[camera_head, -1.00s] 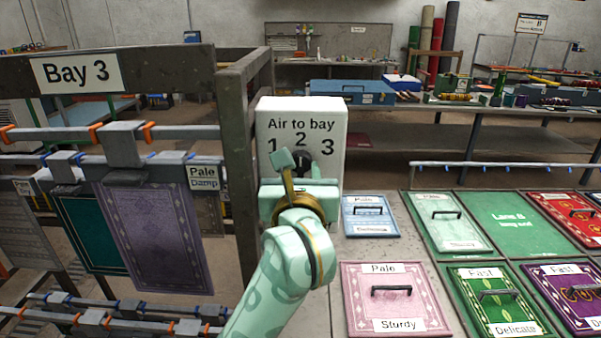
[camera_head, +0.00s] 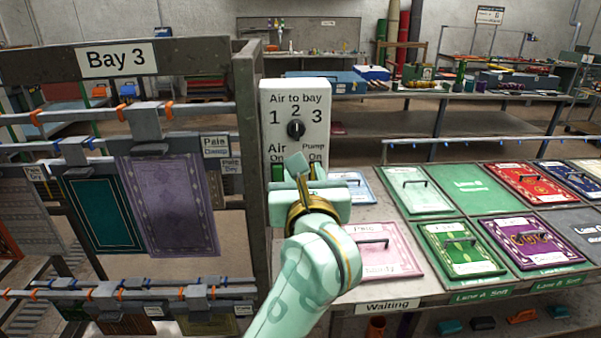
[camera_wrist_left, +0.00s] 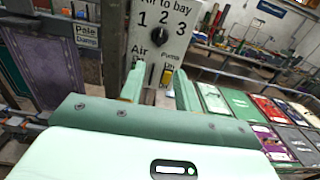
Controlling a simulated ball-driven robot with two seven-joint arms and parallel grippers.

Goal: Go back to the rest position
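My left gripper (camera_head: 297,168) is in front of the lower part of a white control box (camera_head: 318,98). In the left wrist view its two fingers (camera_wrist_left: 160,84) stand apart with nothing between them; the box is beyond them. The black knob (camera_head: 296,128) is uncovered, below the numbers 1, 2 and 3, with its mark upward at 2. A green switch (camera_head: 278,173) under "Air On" is partly beside the gripper. The "Pump On" switch is mostly hidden in the head view; a yellow part (camera_wrist_left: 168,75) shows below that label in the wrist view. My right gripper is not in view.
The Bay 3 rack (camera_head: 60,140) with hanging rugs, including a purple one (camera_head: 172,205), stands at the left. A "Waiting" table (camera_head: 385,290) with several handled rug panels is at the right. A workbench (camera_head: 430,95) is behind.

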